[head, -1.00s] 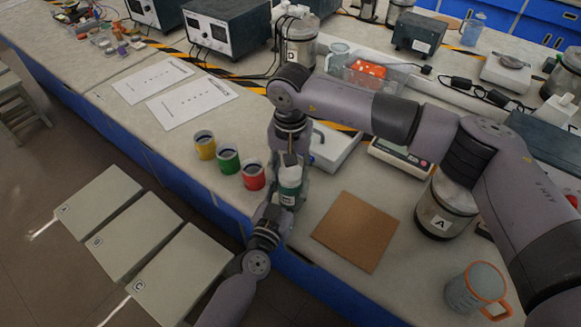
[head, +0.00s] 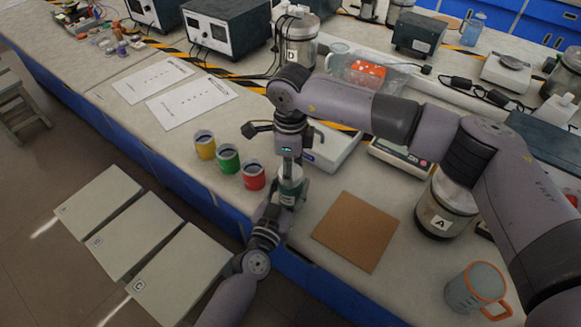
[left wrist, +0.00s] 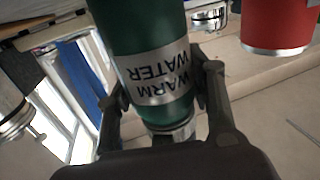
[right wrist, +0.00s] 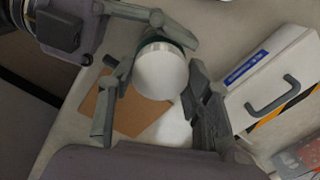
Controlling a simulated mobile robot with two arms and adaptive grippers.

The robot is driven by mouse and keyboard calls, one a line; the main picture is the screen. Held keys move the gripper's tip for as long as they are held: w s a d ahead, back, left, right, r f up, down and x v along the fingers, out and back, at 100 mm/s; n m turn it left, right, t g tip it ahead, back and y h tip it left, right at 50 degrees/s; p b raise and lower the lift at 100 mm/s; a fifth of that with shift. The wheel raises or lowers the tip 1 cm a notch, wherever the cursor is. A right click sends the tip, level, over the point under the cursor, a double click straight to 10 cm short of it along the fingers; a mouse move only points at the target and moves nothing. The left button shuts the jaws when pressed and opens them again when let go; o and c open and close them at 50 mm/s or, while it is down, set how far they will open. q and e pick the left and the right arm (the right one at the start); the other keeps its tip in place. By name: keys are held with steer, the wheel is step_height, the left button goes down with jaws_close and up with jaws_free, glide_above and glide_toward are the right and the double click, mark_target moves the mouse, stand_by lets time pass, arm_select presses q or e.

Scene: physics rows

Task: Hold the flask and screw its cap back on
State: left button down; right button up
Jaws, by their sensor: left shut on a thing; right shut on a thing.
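The green flask (head: 290,187) stands upright at the bench's front edge. Its "WARM WATER" label shows in the left wrist view (left wrist: 160,75). My left gripper (head: 287,200) is shut around the flask's body, with a finger on each side. My right gripper (head: 289,170) points down from above. In the right wrist view, the pale round cap (right wrist: 161,70) sits between its fingers, in line with the flask, whose green edge shows behind. The fingers hide the joint, so I cannot tell how far the cap is seated.
Yellow (head: 205,145), green (head: 228,158) and red (head: 253,176) cups stand left of the flask. A brown square mat (head: 356,231) lies to the right, with jar A (head: 445,208) and a grey mug (head: 472,290) beyond. A white case (head: 335,148) stands behind.

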steer(key=m, duration=1.9)
steer(key=o, duration=1.4)
arm_select(q)
steer(key=c, duration=0.7)
jaws_free()
arm_select(e)
step_height(320, 180, up, 12)
steer(key=shift+f, duration=0.1)
